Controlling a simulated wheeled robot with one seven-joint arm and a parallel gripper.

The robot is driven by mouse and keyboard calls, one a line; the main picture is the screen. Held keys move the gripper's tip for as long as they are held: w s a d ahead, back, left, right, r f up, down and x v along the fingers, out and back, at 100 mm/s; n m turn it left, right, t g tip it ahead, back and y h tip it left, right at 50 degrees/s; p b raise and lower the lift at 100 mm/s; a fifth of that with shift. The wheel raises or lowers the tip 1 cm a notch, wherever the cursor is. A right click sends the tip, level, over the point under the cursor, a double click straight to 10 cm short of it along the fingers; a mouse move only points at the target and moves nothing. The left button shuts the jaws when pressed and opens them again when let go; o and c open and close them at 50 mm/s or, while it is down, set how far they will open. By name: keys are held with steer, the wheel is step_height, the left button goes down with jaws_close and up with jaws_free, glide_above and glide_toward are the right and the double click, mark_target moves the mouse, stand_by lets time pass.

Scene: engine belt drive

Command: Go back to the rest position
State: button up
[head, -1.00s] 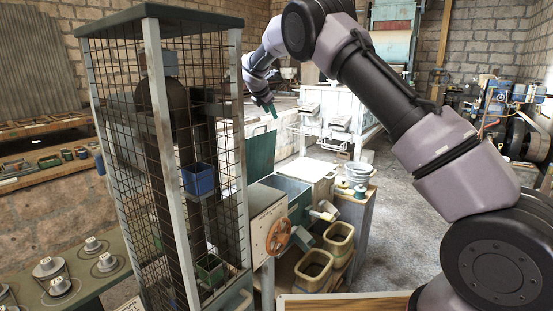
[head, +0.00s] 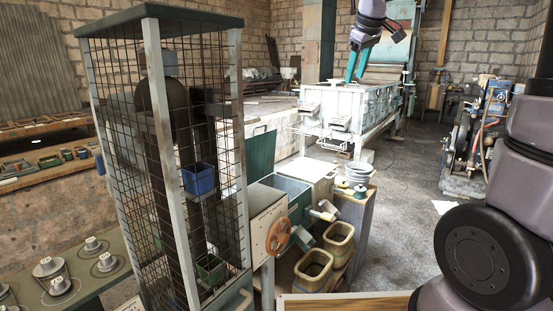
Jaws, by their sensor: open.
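My gripper (head: 356,66) is raised high at the top middle of the head view, with its two teal fingers pointing down. The fingers are apart and nothing shows between them. It appears in front of the pale worn machine (head: 385,75) at the back and is clear of the things around it. Part of my arm shows at the right edge; the links between it and the gripper are out of the picture.
A tall wire-mesh cage (head: 175,150) with a blue bin (head: 198,179) inside stands at left. A box with an orange handwheel (head: 278,236) and yellow-rimmed bins (head: 313,268) stand at centre. A blue machine (head: 490,110) is at right. Grey floor (head: 400,215) is open between them.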

steer(key=s+d+f+m, duration=0.1)
steer(key=s+m, duration=0.5)
steer(key=s, duration=0.6)
steer(key=s+d+f+m+t+y, duration=0.1)
steer(key=s+f+m, duration=0.3)
steer(key=s, duration=0.9)
steer(key=shift+d+m+y, duration=0.3)
steer(key=shift+d+m, duration=0.05)
steer(key=shift+m, duration=0.55)
